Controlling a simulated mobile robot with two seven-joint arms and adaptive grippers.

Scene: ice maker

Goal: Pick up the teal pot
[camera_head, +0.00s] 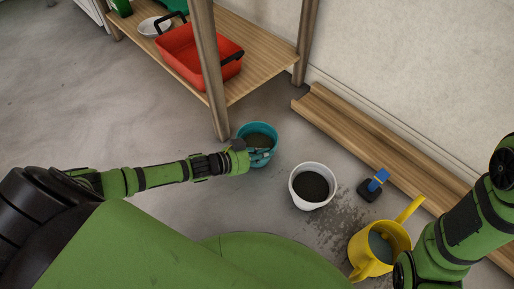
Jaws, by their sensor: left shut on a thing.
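The teal pot (258,131) stands upright on the grey floor, close to the front leg of the wooden shelf, with dark brown soil inside. My left gripper (263,154) reaches in from the left and is shut on the near right side of the pot's rim. The gripper and wrist cover the pot's front left side. My right arm comes in at the right edge, but its gripper is out of the picture.
A white pot (312,186) with dark soil stands just right of the teal pot. Beyond it are a small dark object with a blue top (374,183) and a yellow watering can (375,247). A wooden shelf (262,75) holds a red toolbox (190,52). Soil is spilled nearby.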

